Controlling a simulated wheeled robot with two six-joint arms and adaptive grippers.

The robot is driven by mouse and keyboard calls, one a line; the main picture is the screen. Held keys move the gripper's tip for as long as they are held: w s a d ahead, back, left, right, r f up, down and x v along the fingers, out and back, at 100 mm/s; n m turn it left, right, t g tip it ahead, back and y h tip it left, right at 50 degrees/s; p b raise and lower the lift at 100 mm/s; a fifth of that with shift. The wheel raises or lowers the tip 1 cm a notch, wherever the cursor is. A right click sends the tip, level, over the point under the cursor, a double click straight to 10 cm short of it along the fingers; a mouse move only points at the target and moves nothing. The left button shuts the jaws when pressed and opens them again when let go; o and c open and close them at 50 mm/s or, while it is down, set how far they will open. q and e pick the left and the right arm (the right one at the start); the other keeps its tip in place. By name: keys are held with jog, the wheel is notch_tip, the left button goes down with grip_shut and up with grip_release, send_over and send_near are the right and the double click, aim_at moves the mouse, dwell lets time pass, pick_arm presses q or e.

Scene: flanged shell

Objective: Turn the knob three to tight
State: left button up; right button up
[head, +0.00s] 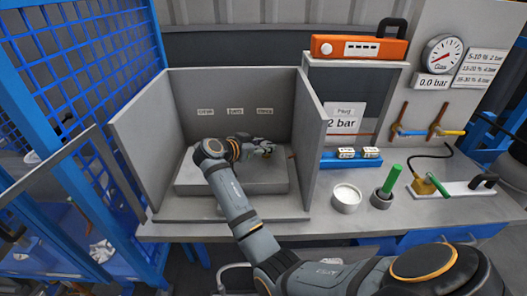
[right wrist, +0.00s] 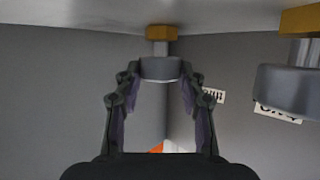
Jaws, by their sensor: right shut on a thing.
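My right gripper (head: 266,150) is at the right end of the grey flanged shell (head: 240,180) inside the open-fronted booth. In the right wrist view the two fingers (right wrist: 158,75) close from both sides on a round grey knob (right wrist: 160,68). My left gripper is not in view.
Booth walls (head: 309,140) stand close on both sides of my right arm. Small labels (head: 265,111) are on the back wall. A pressure gauge (head: 442,54) hangs at the upper right.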

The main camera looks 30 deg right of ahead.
dwell(0.5)
jog(key=o, duration=1.2)
notch_tip(320, 180, up, 10)
